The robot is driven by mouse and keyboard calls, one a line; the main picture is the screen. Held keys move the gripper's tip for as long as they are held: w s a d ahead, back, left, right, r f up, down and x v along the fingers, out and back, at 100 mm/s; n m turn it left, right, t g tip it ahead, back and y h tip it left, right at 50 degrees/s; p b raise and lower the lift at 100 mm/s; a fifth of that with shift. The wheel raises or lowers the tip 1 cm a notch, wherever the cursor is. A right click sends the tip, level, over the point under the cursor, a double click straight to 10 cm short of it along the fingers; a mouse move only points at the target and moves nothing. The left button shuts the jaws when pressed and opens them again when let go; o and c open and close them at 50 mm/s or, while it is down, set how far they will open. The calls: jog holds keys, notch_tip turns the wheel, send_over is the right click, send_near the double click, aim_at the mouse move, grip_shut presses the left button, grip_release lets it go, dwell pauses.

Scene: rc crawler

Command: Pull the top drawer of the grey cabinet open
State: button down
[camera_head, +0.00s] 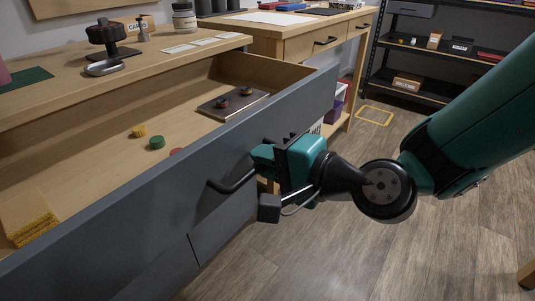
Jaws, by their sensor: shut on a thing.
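The grey cabinet's top drawer (150,203) is open, and its light wooden inside shows. Its dark bar handle (232,184) is on the grey front, at the middle of the picture. My gripper (261,170) is at the right part of the handle and shut on it. The fingertips are partly hidden by the teal gripper body, so the exact grip on the bar is hard to see. In the drawer lie a yellow piece (139,131), a green piece (156,142), a red piece (177,151), a plate with dark knobs (232,103) and a yellow stack (27,218).
A wooden workbench (290,42) stands behind. A black shelf (430,85) is at the back right. The wood floor (410,250) at right is mostly clear.

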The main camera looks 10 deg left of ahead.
jog(key=shift+s, duration=0.2)
jog(key=c, duration=1.2)
grip_release()
jog(key=shift+w, duration=0.15)
jog(key=shift+d, duration=0.1)
